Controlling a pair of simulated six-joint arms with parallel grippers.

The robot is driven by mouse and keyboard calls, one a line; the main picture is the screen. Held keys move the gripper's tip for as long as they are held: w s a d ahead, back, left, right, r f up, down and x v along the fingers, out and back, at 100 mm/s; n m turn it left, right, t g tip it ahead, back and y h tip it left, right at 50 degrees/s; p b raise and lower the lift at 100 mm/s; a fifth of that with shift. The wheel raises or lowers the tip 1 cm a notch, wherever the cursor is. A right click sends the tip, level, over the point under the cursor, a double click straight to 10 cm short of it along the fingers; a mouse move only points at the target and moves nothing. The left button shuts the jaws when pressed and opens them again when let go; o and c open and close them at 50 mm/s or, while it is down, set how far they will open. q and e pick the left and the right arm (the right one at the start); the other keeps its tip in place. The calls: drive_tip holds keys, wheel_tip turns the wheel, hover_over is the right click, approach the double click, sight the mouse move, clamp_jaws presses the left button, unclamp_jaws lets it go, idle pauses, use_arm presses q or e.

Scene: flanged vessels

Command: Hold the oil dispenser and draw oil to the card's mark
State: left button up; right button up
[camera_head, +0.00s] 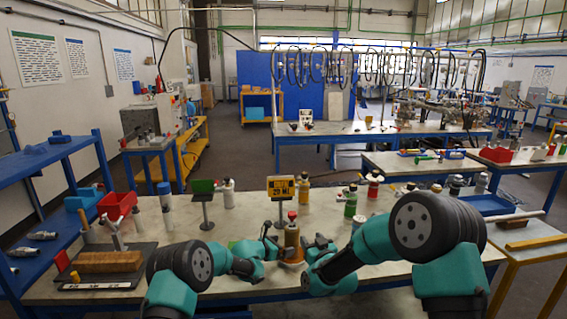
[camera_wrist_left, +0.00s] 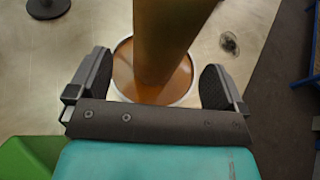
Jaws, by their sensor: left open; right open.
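The oil dispenser (camera_head: 292,240) is a brown-orange vessel with a red top, upright near the front middle of the table. The left wrist view shows its body (camera_wrist_left: 163,45) above a round orange base with a pale rim. My left gripper (camera_head: 271,240) is open at its left side; in the wrist view (camera_wrist_left: 158,82) its two fingers stand apart either side of the base. Contact cannot be told. My right gripper (camera_head: 318,247) is open close to its right side. The yellow card (camera_head: 281,187) on a stand behind it seems to read "20 ML".
A green card (camera_head: 203,187) on a stand is further left. Several bottles, including a green one (camera_head: 350,202), stand behind and right. A red bin (camera_head: 117,205) and a brown block (camera_head: 108,262) on a dark tray are left. The table between block and dispenser is partly clear.

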use_arm(q)
drive_tip(key=v, duration=0.7)
drive_tip(key=shift+s+a+r, duration=0.1)
